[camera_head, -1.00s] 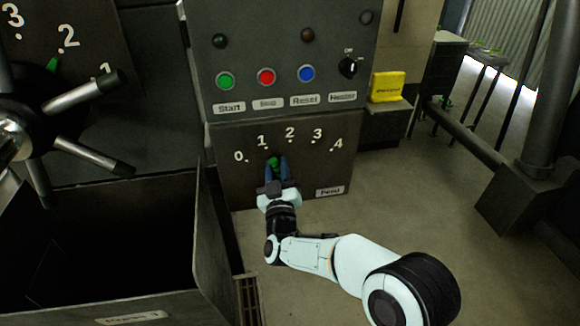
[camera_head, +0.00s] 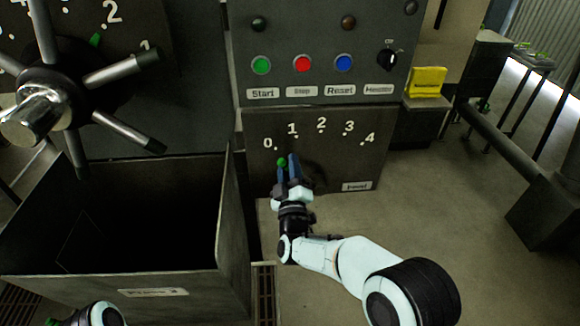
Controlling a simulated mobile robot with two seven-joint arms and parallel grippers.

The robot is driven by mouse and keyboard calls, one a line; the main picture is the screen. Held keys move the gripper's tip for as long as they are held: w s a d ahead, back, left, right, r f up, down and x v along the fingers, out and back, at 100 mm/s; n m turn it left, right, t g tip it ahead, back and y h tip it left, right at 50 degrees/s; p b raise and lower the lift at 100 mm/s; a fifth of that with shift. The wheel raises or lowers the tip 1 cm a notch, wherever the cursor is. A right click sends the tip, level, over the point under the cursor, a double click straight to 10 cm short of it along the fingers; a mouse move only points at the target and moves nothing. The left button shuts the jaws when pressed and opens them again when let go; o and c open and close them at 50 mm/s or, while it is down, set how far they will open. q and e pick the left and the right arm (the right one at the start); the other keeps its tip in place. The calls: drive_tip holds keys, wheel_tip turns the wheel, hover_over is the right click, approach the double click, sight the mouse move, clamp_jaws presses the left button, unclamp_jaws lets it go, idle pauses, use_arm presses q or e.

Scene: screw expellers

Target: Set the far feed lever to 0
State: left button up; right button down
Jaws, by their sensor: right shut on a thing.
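The feed lever's green knob (camera_head: 281,162) shows on the dark feed panel (camera_head: 365,160), below and slightly right of the mark for 0 (camera_head: 267,143) and left of the mark for 1. My right gripper (camera_head: 288,165) is shut on the feed lever, its blue fingers by the green knob. The fingers and wrist hide most of the lever's shaft. A bit of my left arm shows at the bottom left edge, but its gripper is out of view.
Above the panel are the Start (camera_head: 261,65), Stop and Reset buttons and a heater knob. A large spoked handwheel (camera_head: 60,100) stands at the left, above an open metal bin (camera_head: 190,285). The floor right of my right arm is clear.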

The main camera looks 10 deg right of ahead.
drive_tip(key=shift+a+f, duration=0.1)
drive_tip(key=shift+f, duration=0.05)
drive_tip(key=c, duration=1)
unclamp_jaws()
drive_tip(key=b+v, duration=0.1)
drive_tip(key=v, duration=1.2)
drive_tip(key=shift+s, duration=0.25)
